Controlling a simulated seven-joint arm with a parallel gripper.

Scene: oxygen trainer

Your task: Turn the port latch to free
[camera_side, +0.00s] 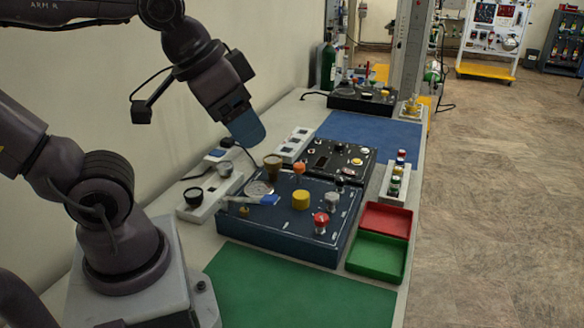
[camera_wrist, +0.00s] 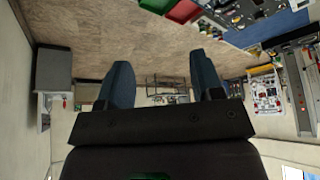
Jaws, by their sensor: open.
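A dark blue panel box (camera_side: 290,243) sits on the bench in the side view. On its left part is a flat lever with a blue end (camera_side: 268,199), which may be the port latch; no label is readable. The panel also bears a yellow knob (camera_side: 301,199), a red knob (camera_side: 321,222), a grey knob (camera_side: 332,201) and an orange-topped knob (camera_side: 298,170). My gripper (camera_side: 247,131) hangs above and behind the panel, apart from everything. In the wrist view its two blue fingers (camera_wrist: 163,80) are spread with nothing between them.
A red tray (camera_side: 386,220) and a green tray (camera_side: 375,257) stand right of the panel. A second black panel (camera_side: 345,158) and a white block with bottles (camera_side: 398,182) are beyond. A green mat (camera_side: 290,290) and a blue mat (camera_side: 372,133) are clear.

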